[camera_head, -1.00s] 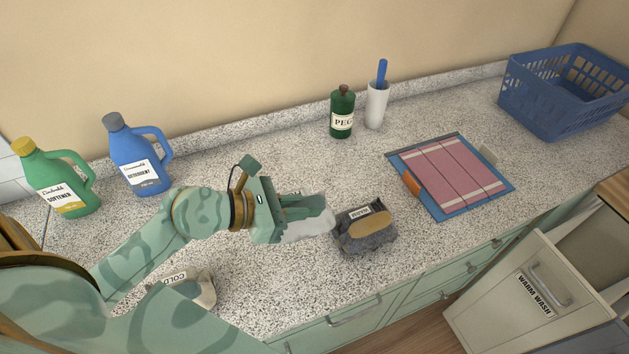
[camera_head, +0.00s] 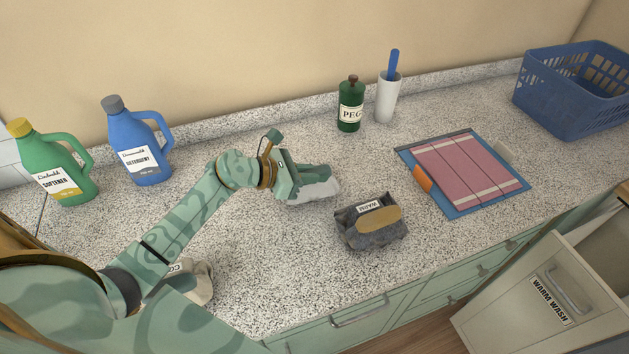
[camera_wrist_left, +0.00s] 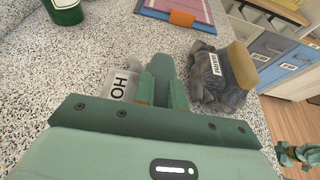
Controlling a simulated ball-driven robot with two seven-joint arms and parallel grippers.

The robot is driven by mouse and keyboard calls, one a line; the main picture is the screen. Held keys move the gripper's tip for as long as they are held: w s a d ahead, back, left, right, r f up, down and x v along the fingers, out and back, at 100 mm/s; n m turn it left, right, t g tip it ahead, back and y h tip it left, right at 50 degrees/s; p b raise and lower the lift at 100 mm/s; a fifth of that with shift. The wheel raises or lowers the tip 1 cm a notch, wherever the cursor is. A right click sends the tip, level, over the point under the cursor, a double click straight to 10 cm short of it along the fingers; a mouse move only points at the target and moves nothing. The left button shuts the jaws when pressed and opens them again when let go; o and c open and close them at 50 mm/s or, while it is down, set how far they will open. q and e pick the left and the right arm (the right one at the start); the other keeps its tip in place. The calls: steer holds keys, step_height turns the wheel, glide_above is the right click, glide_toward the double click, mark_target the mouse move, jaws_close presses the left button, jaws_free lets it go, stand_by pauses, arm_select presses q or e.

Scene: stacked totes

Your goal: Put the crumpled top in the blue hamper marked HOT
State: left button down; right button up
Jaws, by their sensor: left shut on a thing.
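The crumpled top (camera_head: 318,191) is a whitish grey cloth, and its label, reading "HO" as far as it shows, is in the left wrist view (camera_wrist_left: 118,87). My left gripper (camera_head: 312,174) is shut on it, low over the counter; I cannot tell whether the cloth touches the surface. The fingers (camera_wrist_left: 165,82) hide part of the cloth. A blue bin front (camera_wrist_left: 270,48) with an unreadable label shows at upper right in the wrist view; I cannot confirm it is the HOT hamper. Green parts at that view's lower right look like my right gripper (camera_wrist_left: 299,156), too small to read.
A dark grey bundle labelled WARM (camera_head: 370,235) lies right of the gripper. A beige COLD bundle (camera_head: 200,285) is partly behind my arm. Bottles, a cup, a folding board (camera_head: 465,172) and a blue basket (camera_head: 580,105) stand around. The WARM WASH bin (camera_head: 540,300) is tilted open.

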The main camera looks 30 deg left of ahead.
arm_select(q)
steer(key=shift+f, duration=0.85)
steer(key=shift+f, duration=0.25)
steer(key=c, duration=1.5)
jaws_free()
steer(key=shift+r, duration=0.1)
steer(key=shift+o, duration=0.2)
